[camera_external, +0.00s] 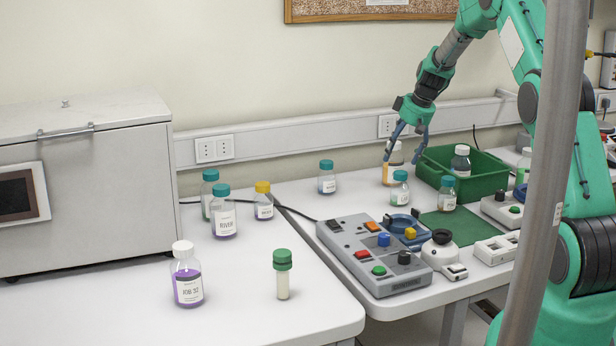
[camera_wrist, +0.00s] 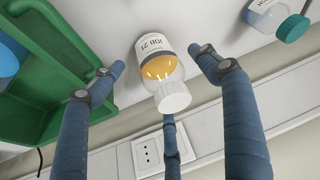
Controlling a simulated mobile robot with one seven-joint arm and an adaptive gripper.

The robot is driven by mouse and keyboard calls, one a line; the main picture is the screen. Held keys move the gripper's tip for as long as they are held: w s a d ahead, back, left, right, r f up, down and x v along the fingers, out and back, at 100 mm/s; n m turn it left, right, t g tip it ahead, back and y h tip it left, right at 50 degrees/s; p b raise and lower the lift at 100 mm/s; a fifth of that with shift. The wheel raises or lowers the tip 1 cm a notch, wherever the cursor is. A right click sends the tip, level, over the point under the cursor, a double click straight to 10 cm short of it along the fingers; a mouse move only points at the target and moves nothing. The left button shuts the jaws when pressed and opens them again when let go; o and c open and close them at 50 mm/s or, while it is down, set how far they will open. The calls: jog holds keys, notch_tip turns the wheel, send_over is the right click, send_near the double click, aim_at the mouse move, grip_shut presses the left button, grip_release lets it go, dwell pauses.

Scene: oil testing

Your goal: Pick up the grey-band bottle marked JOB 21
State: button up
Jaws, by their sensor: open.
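The bottle marked JOB 21 (camera_wrist: 160,67) has a white cap, orange-yellow liquid and a white label in the wrist view. In the wrist view my gripper's blue fingers (camera_wrist: 156,62) are open and spread around the bottle, with gaps at both sides; no grip shows.
The green crate (camera_external: 433,179) stands close on the right with a bottle (camera_external: 460,160) inside. A teal-capped bottle (camera_external: 399,190) stands just in front. The grey control box (camera_external: 352,258) is nearer the front. Several bottles and a purple one (camera_external: 187,284) stand left.

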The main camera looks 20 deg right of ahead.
aim_at(393, 163)
jog(key=shift+f, duration=0.15)
jog(key=shift+b+x, duration=0.4)
jog(key=shift+x, duration=2.2)
jog(key=shift+w, duration=0.1)
jog(key=c, duration=1.5)
jog(key=shift+o, duration=0.2)
jog(key=shift+r+p, duration=0.7)
jog(key=shift+r, duration=4.4)
